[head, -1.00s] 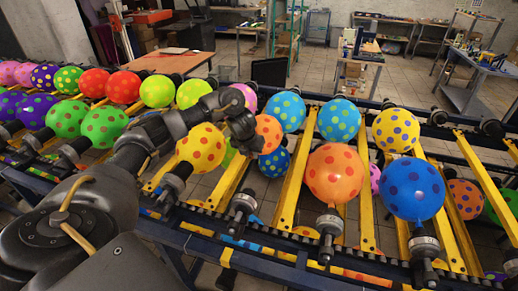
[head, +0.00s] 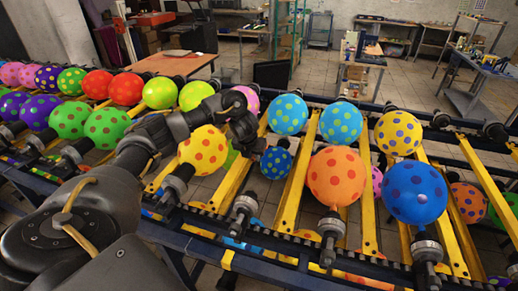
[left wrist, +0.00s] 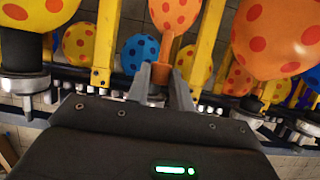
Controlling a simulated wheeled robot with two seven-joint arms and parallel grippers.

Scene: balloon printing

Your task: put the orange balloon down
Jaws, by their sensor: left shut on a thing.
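My left gripper (head: 243,132) reaches over the near side of the conveyor from the left. In the left wrist view its fingers (left wrist: 160,84) are shut on the orange neck of an orange balloon with red dots (left wrist: 175,10). The neck stands upright between the fingers, and the balloon's top is cut off by the frame. In the head view this balloon cannot be seen around the gripper. Another orange balloon with red dots (head: 337,176) stands on a holder to the right; a large one also shows at the right of the wrist view (left wrist: 275,40). My right gripper is out of view.
A yellow balloon (head: 202,149) is close left of the gripper. A small blue balloon (head: 276,163) shows below and to its right. A large blue balloon (head: 413,190) stands further right. Yellow rails (head: 297,188) and dark holders (head: 241,207) line the conveyor.

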